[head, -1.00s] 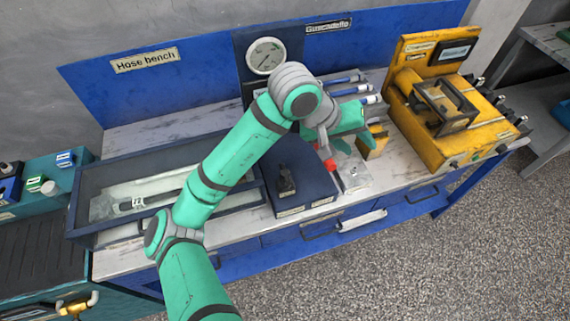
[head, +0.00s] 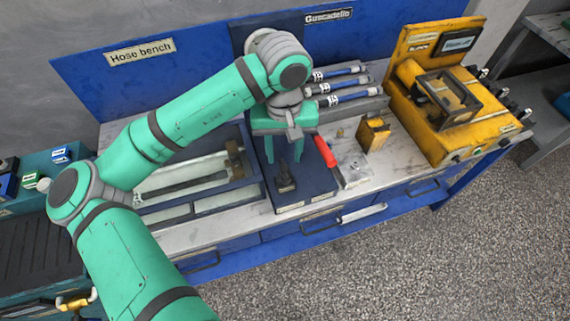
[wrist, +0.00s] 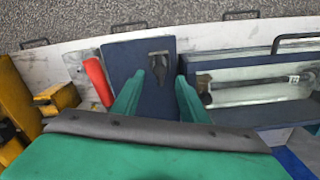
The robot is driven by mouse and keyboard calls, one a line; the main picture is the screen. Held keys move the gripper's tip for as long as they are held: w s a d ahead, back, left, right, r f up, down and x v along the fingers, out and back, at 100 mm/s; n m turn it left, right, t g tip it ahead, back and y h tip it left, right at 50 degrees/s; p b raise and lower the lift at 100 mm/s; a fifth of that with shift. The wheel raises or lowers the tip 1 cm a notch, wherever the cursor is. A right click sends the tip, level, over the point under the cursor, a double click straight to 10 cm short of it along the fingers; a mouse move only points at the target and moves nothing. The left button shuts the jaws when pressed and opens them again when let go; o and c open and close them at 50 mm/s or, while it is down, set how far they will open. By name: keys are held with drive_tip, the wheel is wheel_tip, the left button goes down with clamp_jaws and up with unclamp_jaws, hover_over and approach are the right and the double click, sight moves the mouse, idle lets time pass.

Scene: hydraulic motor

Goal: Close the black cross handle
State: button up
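A small black handle (head: 286,178) stands on the top of a dark blue box (head: 315,180) on the bench. It also shows in the wrist view (wrist: 158,58), just beyond my fingertips; its cross shape is not clear at this size. My gripper (head: 284,156) points down over the back part of the blue box, behind the handle in the head view. In the wrist view my gripper (wrist: 159,78) has its two green fingers apart with nothing between them. The fingers look apart from the handle.
A red-handled tool (head: 325,151) lies right of the blue box. A small yellow block (head: 374,134) and a large yellow machine (head: 437,140) stand further right. A glass-topped case (head: 205,207) is close on the left. Hoses (head: 340,84) lie behind.

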sight(284, 168)
wheel_tip(284, 168, down, 5)
drive_tip(key=shift+w+f, duration=0.1)
drive_tip(key=shift+f, duration=0.5)
clamp_jaws()
